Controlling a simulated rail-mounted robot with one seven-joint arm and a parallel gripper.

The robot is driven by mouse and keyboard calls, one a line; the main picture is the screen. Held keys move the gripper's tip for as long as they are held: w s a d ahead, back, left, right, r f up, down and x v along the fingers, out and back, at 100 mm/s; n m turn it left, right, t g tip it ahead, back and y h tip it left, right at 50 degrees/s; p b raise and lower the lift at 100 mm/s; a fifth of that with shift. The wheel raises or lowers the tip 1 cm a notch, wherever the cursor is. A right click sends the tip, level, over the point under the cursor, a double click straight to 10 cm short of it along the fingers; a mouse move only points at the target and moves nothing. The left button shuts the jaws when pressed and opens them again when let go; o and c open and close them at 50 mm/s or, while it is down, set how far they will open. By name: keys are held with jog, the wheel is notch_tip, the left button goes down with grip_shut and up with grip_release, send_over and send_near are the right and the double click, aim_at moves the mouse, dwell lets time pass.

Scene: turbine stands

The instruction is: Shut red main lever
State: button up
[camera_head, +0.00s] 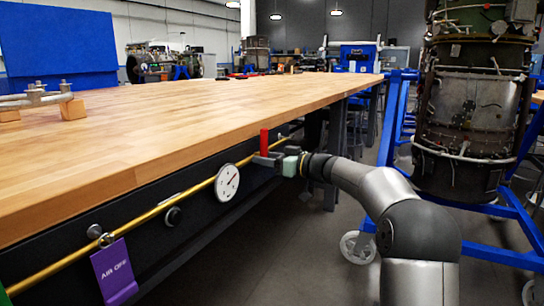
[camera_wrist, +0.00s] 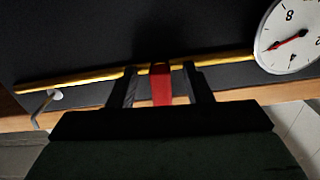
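The red main lever (camera_head: 264,142) stands upright at the far end of the yellow pipe (camera_head: 196,189), along the side of the workbench. My gripper (camera_head: 268,161) is at the lever's base in the head view. In the wrist view the red lever (camera_wrist: 161,86) lies between the two fingers of my gripper (camera_wrist: 161,75). The fingers are open, with a visible gap on each side of the lever. The lever's lower joint is partly hidden by my gripper in the head view.
A white gauge (camera_head: 227,182) sits on the pipe beside the lever. A purple "AIR OFF" tag (camera_head: 115,272) hangs nearer on the left. The wooden tabletop (camera_head: 190,115) overhangs the pipe. A blue-framed turbine stand (camera_head: 395,130) is at right; floor between is clear.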

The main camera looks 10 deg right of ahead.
jog(key=shift+o, duration=0.8)
